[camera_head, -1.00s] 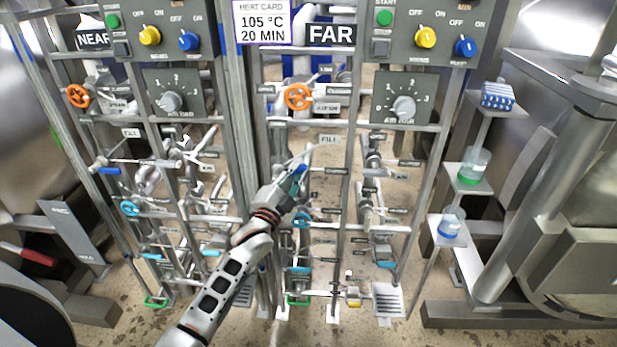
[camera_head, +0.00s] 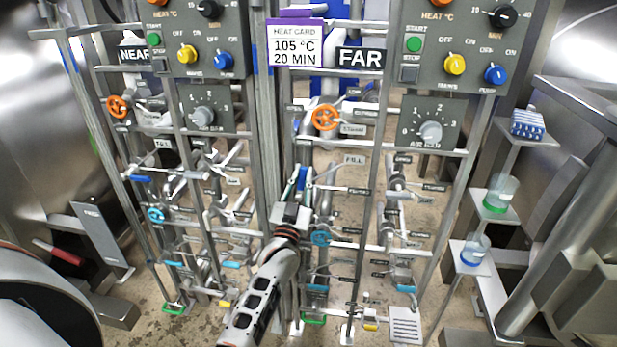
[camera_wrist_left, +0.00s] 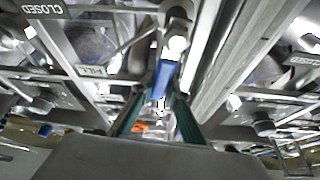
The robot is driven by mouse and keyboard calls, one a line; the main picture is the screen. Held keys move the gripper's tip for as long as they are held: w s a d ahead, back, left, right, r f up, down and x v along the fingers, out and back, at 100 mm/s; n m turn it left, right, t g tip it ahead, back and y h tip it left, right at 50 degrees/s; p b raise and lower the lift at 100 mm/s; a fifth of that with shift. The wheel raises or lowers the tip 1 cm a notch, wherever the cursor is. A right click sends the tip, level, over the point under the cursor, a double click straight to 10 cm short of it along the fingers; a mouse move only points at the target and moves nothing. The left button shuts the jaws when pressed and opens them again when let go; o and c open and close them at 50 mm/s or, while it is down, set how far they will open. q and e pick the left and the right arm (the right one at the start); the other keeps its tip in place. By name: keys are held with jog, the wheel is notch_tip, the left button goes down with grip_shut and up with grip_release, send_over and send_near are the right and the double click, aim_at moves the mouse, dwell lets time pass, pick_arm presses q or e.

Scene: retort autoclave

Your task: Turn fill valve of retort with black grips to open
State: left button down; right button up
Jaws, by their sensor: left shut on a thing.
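The far panel's fill valve has a blue lever handle (camera_head: 302,178), just left of the FILL label (camera_head: 355,159). My left gripper (camera_head: 300,184) is shut on this handle, with its arm coming up from below. In the left wrist view the blue handle (camera_wrist_left: 161,78) lies between my two green-sided fingers (camera_wrist_left: 158,105), and a FILL label (camera_wrist_left: 92,70) shows upside down beside it. The handle points roughly up and down in the head view. The near panel's fill valve has a blue handle (camera_head: 138,178) lying sideways. I cannot make out black grips on either retort. My right gripper is out of view.
A FAR sign (camera_head: 360,58) and a NEAR sign (camera_head: 134,54) mark the two pipe panels. An orange handwheel (camera_head: 325,117) sits above the held valve and a blue handwheel (camera_head: 321,237) below it. Upright posts and pipes crowd the left gripper closely.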

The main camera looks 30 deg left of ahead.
pick_arm(q)
jog(key=shift+s+a+r+n+y, duration=0.1)
jog(key=shift+a+n+y, duration=0.25)
jog(key=shift+n, duration=0.35)
jog(key=shift+s+a+r+n+y, duration=0.1)
jog(key=shift+a+n+y, duration=0.2)
jog(key=shift+n, duration=0.4)
jog(key=c, duration=2)
grip_release()
jog(key=shift+a+f, duration=0.1)
jog(key=shift+o, duration=0.2)
jog(key=shift+f, duration=0.1)
jog(key=shift+s+d+f, duration=0.15)
jog(key=shift+s+d, duration=0.05)
jog(key=shift+s, duration=0.1)
jog(key=v, duration=1.1)
jog(key=shift+s, duration=0.2)
